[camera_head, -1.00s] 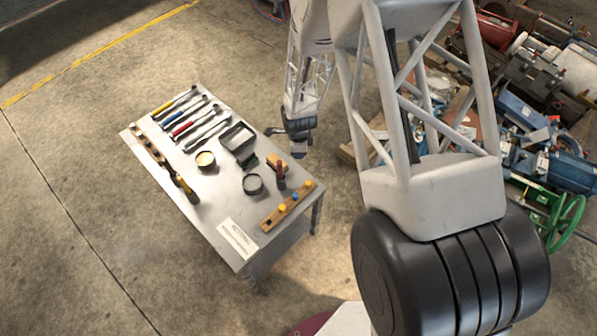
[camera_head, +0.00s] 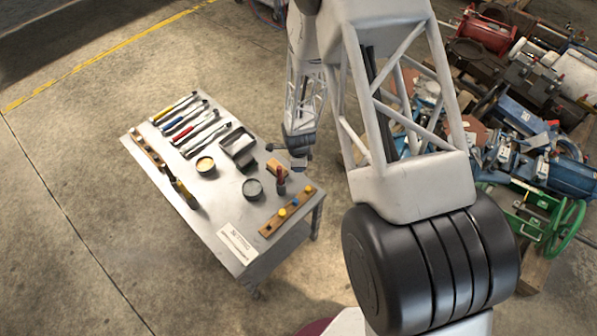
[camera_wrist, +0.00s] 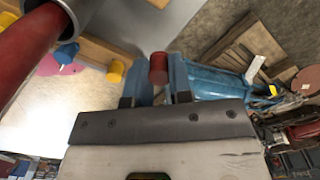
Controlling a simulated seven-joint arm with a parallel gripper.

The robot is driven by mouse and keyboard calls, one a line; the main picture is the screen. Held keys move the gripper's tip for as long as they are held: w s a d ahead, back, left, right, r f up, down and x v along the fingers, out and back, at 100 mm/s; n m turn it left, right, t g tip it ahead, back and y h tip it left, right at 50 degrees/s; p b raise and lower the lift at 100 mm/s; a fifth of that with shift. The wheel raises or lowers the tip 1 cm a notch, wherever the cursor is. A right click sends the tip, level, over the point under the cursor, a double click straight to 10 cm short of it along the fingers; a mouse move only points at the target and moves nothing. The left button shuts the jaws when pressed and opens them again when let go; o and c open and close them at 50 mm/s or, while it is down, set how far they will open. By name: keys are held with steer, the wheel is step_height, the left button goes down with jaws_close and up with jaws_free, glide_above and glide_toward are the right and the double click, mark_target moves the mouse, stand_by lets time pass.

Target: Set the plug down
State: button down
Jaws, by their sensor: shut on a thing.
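A red plug (camera_wrist: 158,68) is between the two fingertips of my gripper (camera_wrist: 159,92) in the wrist view, and the jaws are shut on it. In the head view my gripper (camera_head: 298,163) is at the right edge of the metal table (camera_head: 205,222), seemingly above it; the plug is too small to make out there. A wooden rack (camera_head: 270,229) with a yellow plug (camera_head: 282,213) and a blue plug (camera_head: 295,201) lies at the table's near right edge. These also show in the wrist view, the yellow plug (camera_wrist: 117,71) and the blue plug (camera_wrist: 66,53).
A red-handled tool (camera_head: 281,174) stands close to my gripper, large in the wrist view (camera_wrist: 35,45). A grey tray (camera_head: 239,147), a dark round tin (camera_head: 252,188), a second tin (camera_head: 205,166) and several hand tools (camera_head: 190,128) occupy the table. A white label (camera_head: 237,243) lies at the front corner.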

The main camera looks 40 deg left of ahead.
mark_target(298, 177)
steer(key=shift+f, duration=0.25)
steer(key=shift+f, duration=0.1)
steer(key=shift+f, duration=2)
steer(key=c, duration=1)
jaws_free()
steer(key=shift+f, duration=0.1)
steer(key=shift+c, duration=0.2)
steer(key=shift+r, duration=0.2)
steer(key=shift+r, duration=5.95)
